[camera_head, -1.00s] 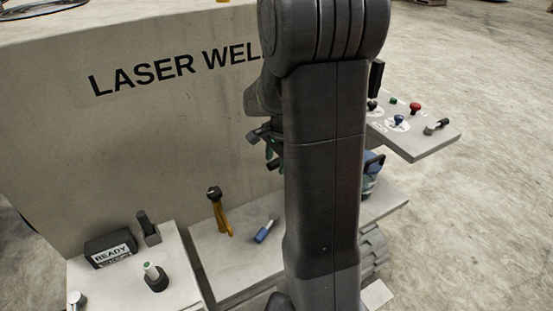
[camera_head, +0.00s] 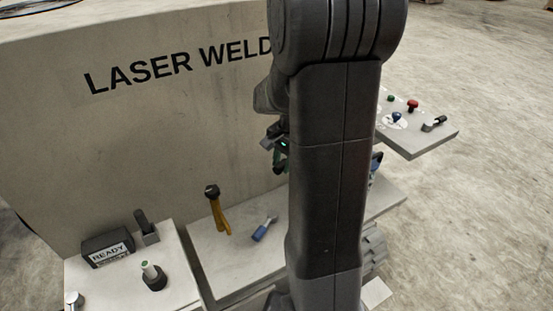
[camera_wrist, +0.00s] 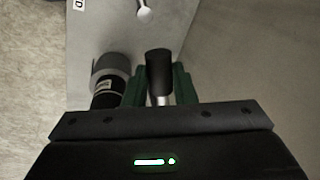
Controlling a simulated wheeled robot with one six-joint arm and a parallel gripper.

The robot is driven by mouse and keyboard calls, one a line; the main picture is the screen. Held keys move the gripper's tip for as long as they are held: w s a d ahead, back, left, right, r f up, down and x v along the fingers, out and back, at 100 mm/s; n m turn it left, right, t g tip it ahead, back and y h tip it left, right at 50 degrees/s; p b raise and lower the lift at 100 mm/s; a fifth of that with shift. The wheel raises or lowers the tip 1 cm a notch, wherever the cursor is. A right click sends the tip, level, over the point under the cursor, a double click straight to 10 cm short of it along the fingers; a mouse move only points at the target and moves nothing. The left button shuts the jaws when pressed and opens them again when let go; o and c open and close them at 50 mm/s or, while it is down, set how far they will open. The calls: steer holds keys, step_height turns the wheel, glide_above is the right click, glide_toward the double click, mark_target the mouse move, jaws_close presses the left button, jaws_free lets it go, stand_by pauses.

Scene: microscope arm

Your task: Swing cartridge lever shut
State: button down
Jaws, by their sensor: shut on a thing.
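In the wrist view, a black-gripped lever (camera_wrist: 158,70) with a bright metal shaft stands between the green fingers of my gripper (camera_wrist: 160,88). My gripper is shut on it. A dark cylinder with a grey upper part and a small label (camera_wrist: 107,85) stands just left of the fingers, partly hidden behind them. In the head view, my gripper (camera_head: 279,158) shows only in part at the left edge of my arm. The lever in its grip cannot be made out there.
A large grey housing marked LASER WELD (camera_head: 150,130) stands behind. A yellow-legged tool (camera_head: 217,212) and a blue-handled piece (camera_head: 263,230) are on the shelf. A READY box (camera_head: 108,247) is at lower left. A control panel (camera_head: 415,140) juts out at right.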

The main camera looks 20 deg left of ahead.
steer(key=w+d+n+g, duration=0.2)
steer(key=w+d+n, duration=0.2)
steer(key=d+n, duration=0.9)
steer(key=shift+d+h, duration=0.2)
steer(key=shift+h, duration=0.1)
steer(key=shift+w+r, duration=0.1)
steer(key=shift+w, duration=0.05)
steer(key=c, duration=1.2)
jaws_free()
steer(key=r, duration=0.4)
steer(key=w+d+r, duration=0.1)
steer(key=r, duration=0.4)
steer(key=w+r, duration=0.1)
steer(key=r, duration=0.3)
steer(key=shift+d+r, duration=0.2)
steer(key=shift+d, duration=0.2)
